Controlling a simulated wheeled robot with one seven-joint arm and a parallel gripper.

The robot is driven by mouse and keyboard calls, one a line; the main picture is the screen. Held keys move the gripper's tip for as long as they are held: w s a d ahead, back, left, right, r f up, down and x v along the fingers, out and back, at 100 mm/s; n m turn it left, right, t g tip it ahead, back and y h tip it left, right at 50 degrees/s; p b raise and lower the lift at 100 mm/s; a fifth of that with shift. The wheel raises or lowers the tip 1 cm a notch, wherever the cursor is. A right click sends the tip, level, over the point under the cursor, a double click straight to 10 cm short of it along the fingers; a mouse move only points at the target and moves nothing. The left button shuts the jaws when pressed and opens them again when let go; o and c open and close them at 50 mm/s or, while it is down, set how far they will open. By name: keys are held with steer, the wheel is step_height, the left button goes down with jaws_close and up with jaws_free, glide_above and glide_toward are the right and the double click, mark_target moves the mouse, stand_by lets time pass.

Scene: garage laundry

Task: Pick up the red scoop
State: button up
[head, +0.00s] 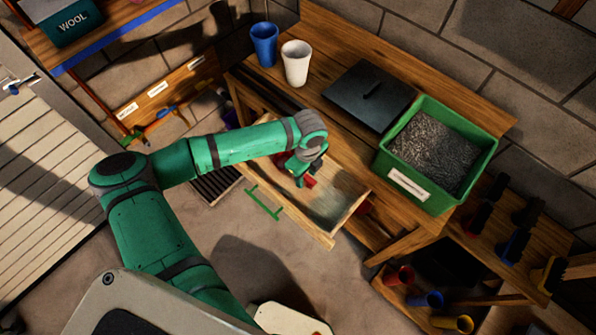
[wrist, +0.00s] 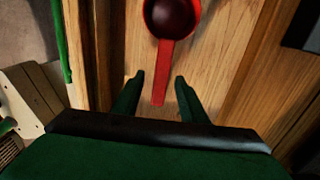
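The red scoop (wrist: 170,25) lies in an open wooden drawer, its round bowl at the top of the wrist view and its handle (wrist: 161,75) pointing toward my gripper. In the head view only small red parts of the scoop (head: 310,181) show beside my gripper (head: 299,178); my arm hides the rest. In the wrist view my gripper (wrist: 160,82) is open, with one finger on each side of the handle's end. I cannot tell how high the fingers are above the drawer floor.
The wooden drawer (head: 345,213) is pulled out from the workbench (head: 335,40). On the bench stand a blue cup (head: 264,45), a white cup (head: 296,63), a dark lid (head: 369,95) and a green bin (head: 440,205) of grey granules. A shelf of brushes and coloured cups is at the right.

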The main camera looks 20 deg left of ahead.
steer(key=shift+f, duration=0.75)
jaws_close()
steer(key=shift+r, duration=0.1)
steer(key=shift+r, duration=0.8)
steer(key=s+a+r, duration=0.3)
steer(key=s+r, duration=0.8)
steer(key=s, duration=0.2)
steer(key=shift+s+r, duration=0.15)
steer(key=shift+s, duration=0.15)
